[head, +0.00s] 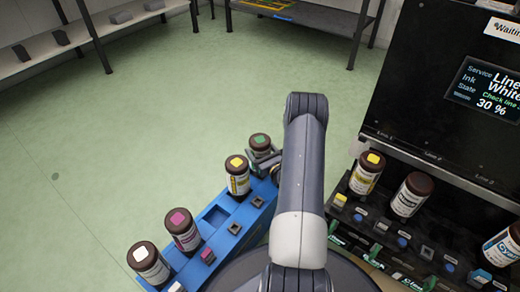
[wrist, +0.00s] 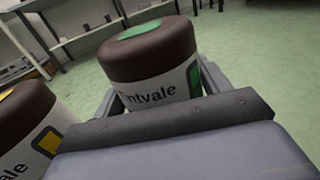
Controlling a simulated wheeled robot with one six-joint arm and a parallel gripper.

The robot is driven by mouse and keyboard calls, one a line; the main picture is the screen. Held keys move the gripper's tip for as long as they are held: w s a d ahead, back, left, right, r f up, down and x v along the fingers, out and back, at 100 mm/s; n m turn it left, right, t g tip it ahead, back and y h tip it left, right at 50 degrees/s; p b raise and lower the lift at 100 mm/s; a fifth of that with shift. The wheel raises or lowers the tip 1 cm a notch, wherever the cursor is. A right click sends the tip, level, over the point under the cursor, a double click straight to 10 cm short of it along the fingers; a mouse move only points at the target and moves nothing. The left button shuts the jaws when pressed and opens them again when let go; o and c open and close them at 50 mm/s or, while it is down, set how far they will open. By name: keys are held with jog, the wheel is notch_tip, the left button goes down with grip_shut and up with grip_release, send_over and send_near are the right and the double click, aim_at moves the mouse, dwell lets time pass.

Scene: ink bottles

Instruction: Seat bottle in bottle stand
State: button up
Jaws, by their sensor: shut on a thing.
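A brown-capped bottle with a green square on its cap (head: 260,139) is at the far end of the blue bottle rack (head: 218,245). In the wrist view this green-marked bottle (wrist: 150,62) stands close, with grey jaws on both sides. My gripper (head: 266,160) is shut on it; my arm hides part of the jaws. Whether the bottle's base is in the rack or above it is hidden. In the rack stand a yellow-marked bottle (head: 238,178), a magenta-marked bottle (head: 182,231) and a white-marked bottle (head: 149,264). An empty square socket (head: 214,217) lies between yellow and magenta.
A black ink machine (head: 440,95) stands at right, its screen reading 30 %. Its dark front stand holds a yellow-marked bottle (head: 366,174), a plain brown-capped bottle (head: 410,195) and a cyan-labelled bottle (head: 502,247). The green floor (head: 150,120) is open; shelves stand at the back.

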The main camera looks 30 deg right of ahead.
jog(key=o, duration=1.4)
jog(key=shift+s, duration=0.15)
jog(key=s+p, duration=0.3)
jog(key=s, duration=0.7)
jog(key=shift+s+a, duration=0.3)
jog(key=w+b, duration=0.1)
jog(key=w, duration=0.2)
jog(key=w+b, duration=0.1)
jog(key=w, duration=0.3)
jog(key=w+b, duration=0.1)
jog(key=w, duration=0.3)
jog(key=shift+d, duration=0.3)
jog(key=shift+r, duration=0.5)
jog(key=shift+s, duration=0.1)
